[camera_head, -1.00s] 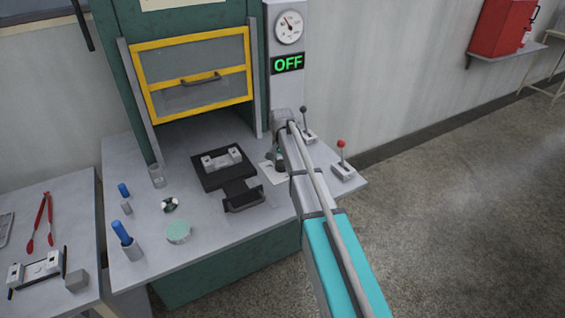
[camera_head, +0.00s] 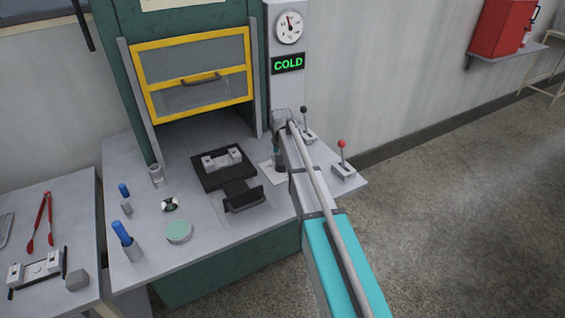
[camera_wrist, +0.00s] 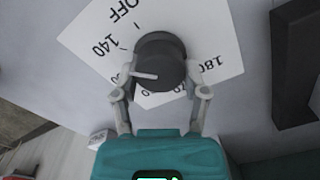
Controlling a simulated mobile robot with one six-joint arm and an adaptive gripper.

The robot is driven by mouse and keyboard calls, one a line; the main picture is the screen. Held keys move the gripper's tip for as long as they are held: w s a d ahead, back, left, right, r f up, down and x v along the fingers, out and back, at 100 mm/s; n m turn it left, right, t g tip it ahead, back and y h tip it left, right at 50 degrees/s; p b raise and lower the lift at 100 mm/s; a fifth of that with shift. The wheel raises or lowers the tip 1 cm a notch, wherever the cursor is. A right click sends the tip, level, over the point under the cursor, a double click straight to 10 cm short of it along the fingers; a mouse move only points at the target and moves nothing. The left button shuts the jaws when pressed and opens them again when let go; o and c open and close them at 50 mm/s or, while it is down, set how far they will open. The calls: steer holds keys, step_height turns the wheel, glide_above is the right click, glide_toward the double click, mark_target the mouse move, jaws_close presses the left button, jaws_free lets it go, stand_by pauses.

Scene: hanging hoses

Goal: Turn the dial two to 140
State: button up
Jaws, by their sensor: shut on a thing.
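The dial (camera_wrist: 160,58) is a round black knob with a white pointer line, on a white plate (camera_wrist: 85,32) marked OFF, 140, 180 and other partly hidden numbers. In the wrist view the pointer is turned to the left, near the 140 side; its exact alignment with a mark is hard to judge. My gripper (camera_wrist: 160,90) is shut on the dial, one finger on each side. In the head view my gripper (camera_head: 279,160) is over the plate (camera_head: 266,173), and my arm hides much of the dial. The display (camera_head: 288,64) reads COLD in green.
A round gauge (camera_head: 289,27) is above the display. A black-knobbed lever (camera_head: 305,118) and a red-knobbed lever (camera_head: 342,155) stand right of my arm. A black fixture (camera_head: 222,166), blue-handled tools (camera_head: 122,233) and a green disc (camera_head: 178,232) are on the bench to the left.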

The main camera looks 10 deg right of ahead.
steer(key=o, duration=1.1)
steer(key=shift+o, duration=0.2)
steer(key=s+r+n+p, duration=0.2)
steer(key=s, duration=2.7)
steer(key=shift+s+d, duration=0.25)
steer(key=shift+s, duration=0.05)
